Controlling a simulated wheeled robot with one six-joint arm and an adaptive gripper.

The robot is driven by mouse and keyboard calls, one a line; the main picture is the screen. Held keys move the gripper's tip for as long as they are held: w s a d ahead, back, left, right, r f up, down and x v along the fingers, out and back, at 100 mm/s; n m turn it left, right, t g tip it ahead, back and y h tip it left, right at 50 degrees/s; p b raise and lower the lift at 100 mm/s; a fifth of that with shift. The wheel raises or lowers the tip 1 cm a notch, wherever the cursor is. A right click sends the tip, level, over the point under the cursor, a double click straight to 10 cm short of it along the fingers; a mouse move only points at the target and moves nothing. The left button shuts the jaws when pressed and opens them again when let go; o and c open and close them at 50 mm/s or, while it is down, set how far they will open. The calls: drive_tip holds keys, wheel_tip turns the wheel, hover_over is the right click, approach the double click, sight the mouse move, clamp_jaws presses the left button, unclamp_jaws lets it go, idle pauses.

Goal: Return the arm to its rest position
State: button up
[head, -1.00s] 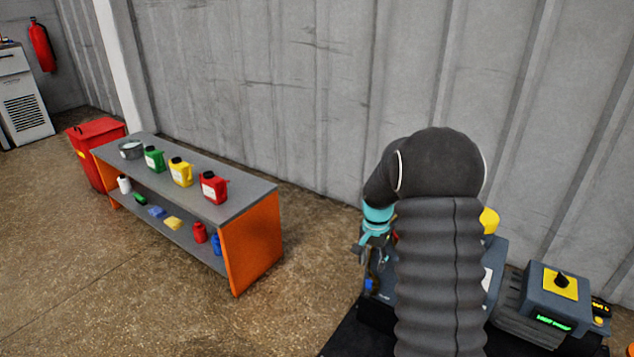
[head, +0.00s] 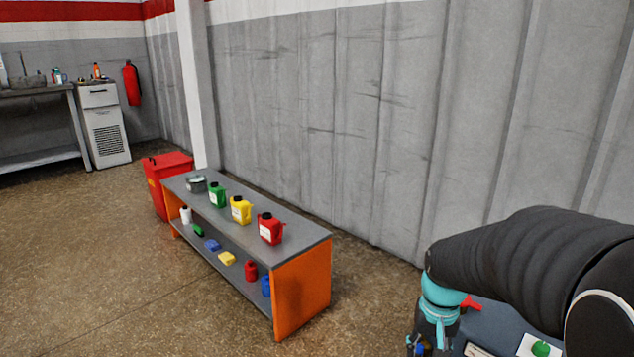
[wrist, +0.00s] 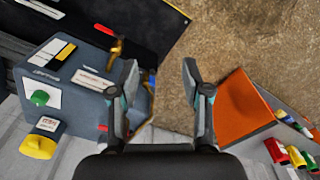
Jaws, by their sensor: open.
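My arm, in a black ribbed sleeve, reaches in from the right edge of the head view, with a teal wrist joint at its end. My gripper (wrist: 159,85) shows in the wrist view with its two fingers spread and nothing between them. Below the fingers lie bare floor and the edge of a grey-blue machine (wrist: 70,90) with a green button (wrist: 39,98). In the head view the gripper is low at the bottom edge, mostly cut off, beside the machine (head: 500,325).
An orange-sided bench (head: 302,290) holds green, yellow and red canisters (head: 270,229), with bottles and sponges below. A red bin (head: 168,180) stands behind it. A grey wall runs along the back. Floor left of the bench is clear.

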drive_tip(key=s+a+r+n+t, duration=0.1)
drive_tip(key=s+a+r+t, duration=0.1)
drive_tip(key=s+r, duration=0.3)
drive_tip(key=s+a+r+n+t, duration=0.1)
drive_tip(key=s+a+r+t, duration=0.2)
drive_tip(key=s+r, duration=0.3)
drive_tip(key=s, duration=0.2)
drive_tip(key=shift+s+a+r, duration=0.25)
drive_tip(key=shift+s+a, duration=0.05)
drive_tip(key=shift+s, duration=0.05)
drive_tip(key=shift+c, duration=0.6)
drive_tip(key=shift+d, duration=0.1)
